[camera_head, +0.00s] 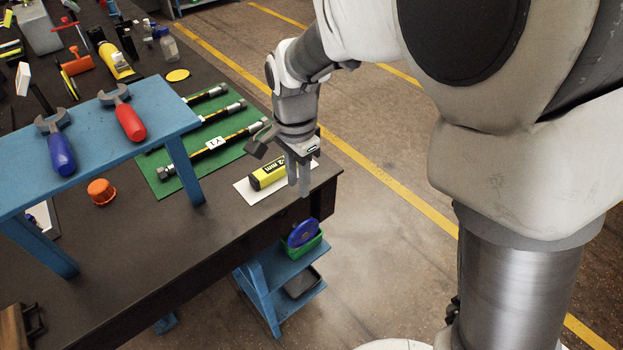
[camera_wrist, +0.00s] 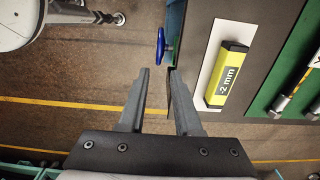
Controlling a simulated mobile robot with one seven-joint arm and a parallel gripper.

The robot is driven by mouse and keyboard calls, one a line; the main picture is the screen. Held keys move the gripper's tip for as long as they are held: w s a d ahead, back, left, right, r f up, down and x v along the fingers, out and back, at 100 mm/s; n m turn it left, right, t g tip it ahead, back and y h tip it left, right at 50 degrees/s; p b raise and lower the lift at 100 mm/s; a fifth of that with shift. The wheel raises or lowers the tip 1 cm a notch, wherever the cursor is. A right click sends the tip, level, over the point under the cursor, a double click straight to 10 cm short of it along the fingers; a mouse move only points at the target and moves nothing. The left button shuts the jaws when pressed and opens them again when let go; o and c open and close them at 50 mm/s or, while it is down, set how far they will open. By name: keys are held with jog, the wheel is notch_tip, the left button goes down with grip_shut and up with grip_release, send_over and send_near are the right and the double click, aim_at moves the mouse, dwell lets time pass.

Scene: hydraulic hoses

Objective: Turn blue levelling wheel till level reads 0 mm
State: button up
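The blue levelling wheel (camera_head: 302,233) sits at the bench's front edge, below the top. In the wrist view the blue wheel (camera_wrist: 161,46) shows nearly edge-on, just ahead of the fingertips and apart from them. The yellow level (camera_head: 268,176) lies on a white plate on the bench; in the wrist view the level (camera_wrist: 228,75) reads -2 mm. My gripper (camera_head: 298,188) points down near the bench edge, above the wheel and beside the level. Its fingers (camera_wrist: 159,73) are apart with nothing between them.
A dark bench (camera_head: 150,262) carries a green mat (camera_head: 163,187) with hoses, an orange cap (camera_head: 101,191) and a blue raised shelf (camera_head: 85,137) with two wrenches. Floor to the right is open.

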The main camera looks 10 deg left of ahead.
aim_at(300, 225)
notch_tip(300, 225, down, 17)
jog(key=b, duration=0.3)
grip_shut()
dwell(0.3)
